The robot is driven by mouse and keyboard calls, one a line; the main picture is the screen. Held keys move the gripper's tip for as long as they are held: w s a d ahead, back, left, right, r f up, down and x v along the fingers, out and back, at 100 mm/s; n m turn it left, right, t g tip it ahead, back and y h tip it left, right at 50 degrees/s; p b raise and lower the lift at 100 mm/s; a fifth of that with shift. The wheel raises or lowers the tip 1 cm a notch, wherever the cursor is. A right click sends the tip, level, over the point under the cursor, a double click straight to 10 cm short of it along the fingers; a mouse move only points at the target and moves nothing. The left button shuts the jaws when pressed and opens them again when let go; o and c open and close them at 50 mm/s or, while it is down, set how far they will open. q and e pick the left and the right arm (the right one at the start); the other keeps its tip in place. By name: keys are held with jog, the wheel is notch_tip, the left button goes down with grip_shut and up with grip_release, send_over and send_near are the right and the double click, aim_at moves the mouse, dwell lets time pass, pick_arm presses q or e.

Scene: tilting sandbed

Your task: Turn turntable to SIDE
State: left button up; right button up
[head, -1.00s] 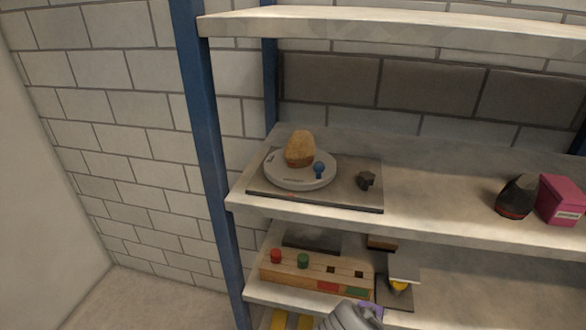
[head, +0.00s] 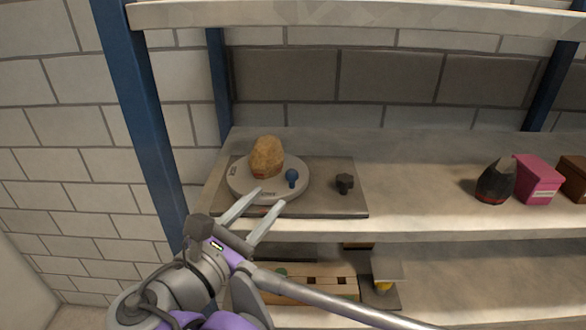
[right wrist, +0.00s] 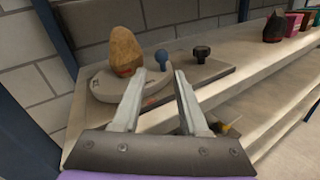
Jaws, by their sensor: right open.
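The turntable (head: 240,186) is a round grey disc on a flat dark base board (head: 335,205) on the middle shelf. A tan, rock-like lump (head: 266,157) stands on the disc, and a blue knob (head: 292,178) stands near its right edge. A dark knob (head: 344,183) sits on the board to the right of the disc. My right gripper (head: 266,200) is open and empty, with its fingers at the disc's front edge. In the right wrist view the turntable (right wrist: 101,88) and blue knob (right wrist: 161,58) lie just beyond the fingers. I cannot tell whether they touch. My left gripper is not in view.
A blue post (head: 137,110) stands left of the shelf. A dark cone-like object (head: 495,182) and a pink box (head: 536,180) stand at the right. A wooden block box (head: 310,283) is on the shelf below. The middle shelf's centre is clear.

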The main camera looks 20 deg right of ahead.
aim_at(289, 179)
jog(key=p+x, duration=0.1)
jog(key=x, duration=0.8)
jog(key=shift+w+d, duration=0.1)
jog(key=shift+d, duration=0.25)
jog(key=shift+c, duration=0.3)
grip_shut()
dwell(0.7)
